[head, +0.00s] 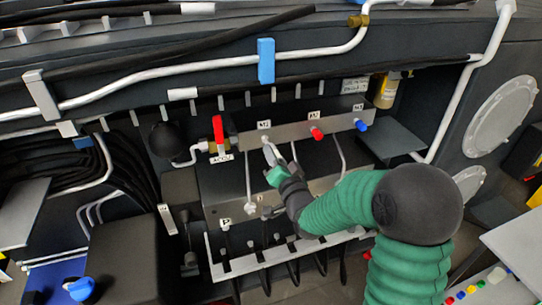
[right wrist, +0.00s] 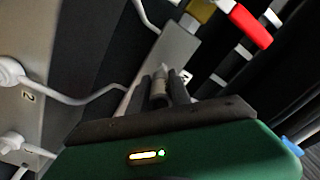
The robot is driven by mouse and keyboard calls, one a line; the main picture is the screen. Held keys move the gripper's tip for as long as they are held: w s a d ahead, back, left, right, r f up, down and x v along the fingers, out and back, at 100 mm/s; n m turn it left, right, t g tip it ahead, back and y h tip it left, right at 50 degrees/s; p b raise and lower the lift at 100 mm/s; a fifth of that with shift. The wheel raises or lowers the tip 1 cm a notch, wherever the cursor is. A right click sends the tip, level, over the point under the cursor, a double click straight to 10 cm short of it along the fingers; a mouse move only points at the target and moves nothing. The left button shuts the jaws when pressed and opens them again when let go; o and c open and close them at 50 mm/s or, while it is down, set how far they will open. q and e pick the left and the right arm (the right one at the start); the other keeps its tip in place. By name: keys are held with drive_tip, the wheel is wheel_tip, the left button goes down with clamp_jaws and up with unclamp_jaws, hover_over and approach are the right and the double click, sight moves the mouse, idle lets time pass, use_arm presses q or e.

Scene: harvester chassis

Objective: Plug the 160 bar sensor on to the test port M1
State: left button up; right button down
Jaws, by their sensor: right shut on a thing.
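A grey metal block (head: 300,122) carries a row of test ports; its left port (head: 266,141), under a small label that looks like M1, is partly hidden by my right gripper (head: 273,158). In the right wrist view my right gripper (right wrist: 165,92) is shut on a small grey cylindrical piece (right wrist: 159,84), apparently the sensor. Its far end points at the block face (right wrist: 165,55), close to the port. I cannot tell whether it is seated there or just short of it. The 160 bar marking is not readable. My left gripper is out of view.
A red cap (head: 316,133) and a blue cap (head: 361,125) sit on the ports to the right. A red-handled valve (head: 218,130) stands left of the block. White pipes (head: 341,155) run below it, and a slotted rail (head: 285,252) crosses lower down.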

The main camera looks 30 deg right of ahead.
drive_tip(key=shift+a, duration=0.1)
drive_tip(key=shift+w+d, duration=0.2)
drive_tip(key=shift+w, duration=0.25)
drive_tip(key=shift+w+d, duration=0.1)
drive_tip(key=shift+w, duration=0.6)
drive_tip(key=c, duration=1.1)
unclamp_jaws()
drive_tip(key=shift+d, duration=0.1)
